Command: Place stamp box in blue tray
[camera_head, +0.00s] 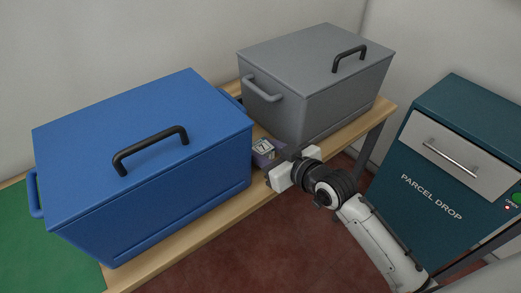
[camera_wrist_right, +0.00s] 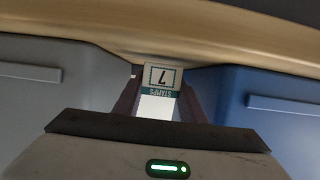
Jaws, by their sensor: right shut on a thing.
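The stamp box (camera_head: 263,148), small with a white and teal label, is between the fingers of my right gripper (camera_head: 272,158). My right gripper is shut on it, in the gap between the blue and grey boxes. The right wrist view shows the label of the stamp box (camera_wrist_right: 162,76) upside down between the dark fingers. No open blue tray shows; the blue thing in view is a large box (camera_head: 85,125) with a flat closed top and a black handle, at left on the table. My left gripper is not in view.
A grey box (camera_head: 325,75) with a closed top stands behind, to the right. Both boxes stand on a wooden table (camera_head: 215,215). A teal parcel drop cabinet (camera_head: 445,180) stands at the right. A green surface (camera_head: 45,260) shows at lower left.

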